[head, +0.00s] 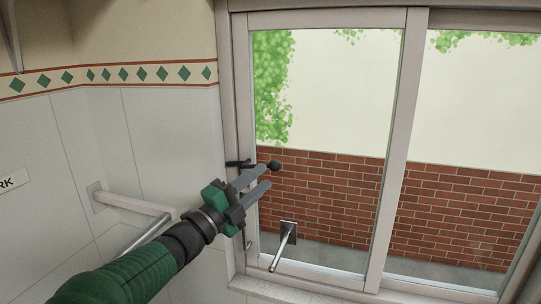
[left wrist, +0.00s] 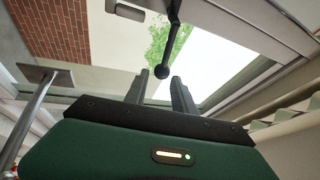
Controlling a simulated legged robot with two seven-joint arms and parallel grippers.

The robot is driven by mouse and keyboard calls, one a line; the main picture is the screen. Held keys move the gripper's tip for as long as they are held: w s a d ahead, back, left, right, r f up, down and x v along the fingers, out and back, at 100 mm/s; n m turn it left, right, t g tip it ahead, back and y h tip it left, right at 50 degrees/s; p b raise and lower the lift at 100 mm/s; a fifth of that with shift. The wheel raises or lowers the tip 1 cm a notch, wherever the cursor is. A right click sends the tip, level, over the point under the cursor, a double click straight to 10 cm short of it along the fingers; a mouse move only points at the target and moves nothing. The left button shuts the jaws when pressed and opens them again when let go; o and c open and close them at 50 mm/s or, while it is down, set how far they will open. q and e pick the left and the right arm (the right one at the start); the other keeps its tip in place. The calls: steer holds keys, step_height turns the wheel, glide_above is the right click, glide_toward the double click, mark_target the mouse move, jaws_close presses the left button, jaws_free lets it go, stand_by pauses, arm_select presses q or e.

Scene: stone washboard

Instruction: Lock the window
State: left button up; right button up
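The window (head: 398,130) has a pale frame with two glass panes side by side. A black latch with a ball knob (head: 274,166) sticks out from its left frame post. My left gripper (head: 266,177) is at the latch, its two fingers parted and pointing towards the knob side. In the left wrist view the black knob (left wrist: 162,71) shows near the gap between the fingertips (left wrist: 160,78), with the latch arm running up from it. I cannot tell whether a finger touches the knob. My right gripper is not in view.
A metal rod on a square plate (head: 288,232) stands out below the latch, close under my gripper; it also shows in the left wrist view (left wrist: 42,75). A rail (head: 130,204) is fixed to the tiled wall at left. A brick wall is outside.

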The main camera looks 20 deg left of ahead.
mark_target(249, 167)
arm_select(q)
steer(key=shift+n, duration=0.3)
steer(key=w+a, duration=0.1)
steer(key=w, duration=0.1)
steer(key=w+a+p, duration=0.1)
steer(key=w+a, duration=0.1)
steer(key=w+a+p, duration=0.1)
steer(key=shift+w+a+r, duration=0.2)
steer(key=shift+w+a, duration=0.1)
steer(key=shift+w, duration=0.1)
steer(key=shift+d, duration=0.15)
steer(key=d, duration=0.5)
steer(key=shift+s+r, duration=0.25)
steer(key=shift+r, duration=0.15)
jaws_close()
steer(key=shift+d, duration=0.1)
steer(key=shift+w+a+f, duration=0.1)
steer(key=shift+a+f, duration=0.1)
steer(key=shift+a, duration=1.1)
steer(key=shift+d, duration=0.3)
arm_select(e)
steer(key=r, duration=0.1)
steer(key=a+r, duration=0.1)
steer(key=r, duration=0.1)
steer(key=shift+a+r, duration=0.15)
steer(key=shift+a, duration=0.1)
arm_select(q)
steer(key=shift+f, duration=0.1)
